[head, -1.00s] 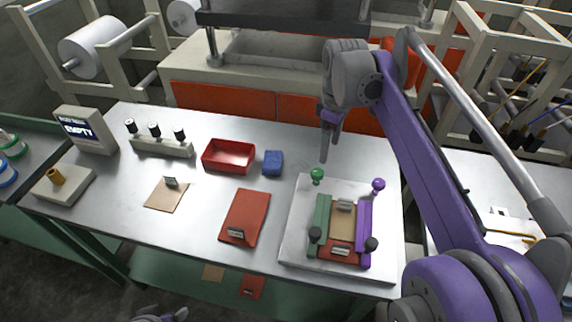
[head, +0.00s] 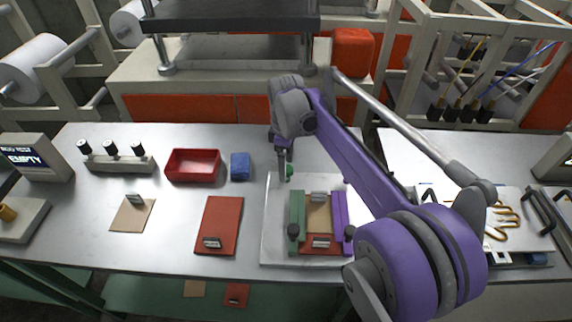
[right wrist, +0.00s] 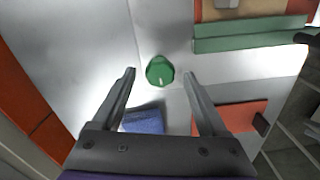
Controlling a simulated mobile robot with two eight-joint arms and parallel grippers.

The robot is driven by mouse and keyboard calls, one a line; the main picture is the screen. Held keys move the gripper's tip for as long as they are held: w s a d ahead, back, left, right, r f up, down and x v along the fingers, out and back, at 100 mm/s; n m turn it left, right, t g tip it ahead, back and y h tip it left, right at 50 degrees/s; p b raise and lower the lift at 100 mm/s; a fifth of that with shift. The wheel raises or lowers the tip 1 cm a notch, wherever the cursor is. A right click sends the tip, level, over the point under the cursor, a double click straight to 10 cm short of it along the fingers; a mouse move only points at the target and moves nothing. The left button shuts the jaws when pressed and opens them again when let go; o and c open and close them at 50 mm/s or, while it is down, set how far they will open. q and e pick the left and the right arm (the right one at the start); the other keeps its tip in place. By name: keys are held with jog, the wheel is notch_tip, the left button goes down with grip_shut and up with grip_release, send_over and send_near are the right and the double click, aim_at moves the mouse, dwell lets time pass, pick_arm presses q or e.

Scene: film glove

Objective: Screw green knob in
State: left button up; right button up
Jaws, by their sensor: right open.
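My right gripper (head: 284,172) is over the knob's spot in the head view. In the right wrist view my right gripper (right wrist: 160,75) is open, with the knob between and slightly beyond its fingertips, not gripped. My left gripper is not in view.
A red tray (head: 193,178) and a blue block (head: 240,167) lie left of the fixture. A red folder (head: 218,225) and a tan card (head: 132,214) lie nearer the front. A dark-topped press (head: 230,15) stands behind the table.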

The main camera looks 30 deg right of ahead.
jog(key=shift+f, duration=0.2)
jog(key=shift+c, duration=0.2)
grip_shut()
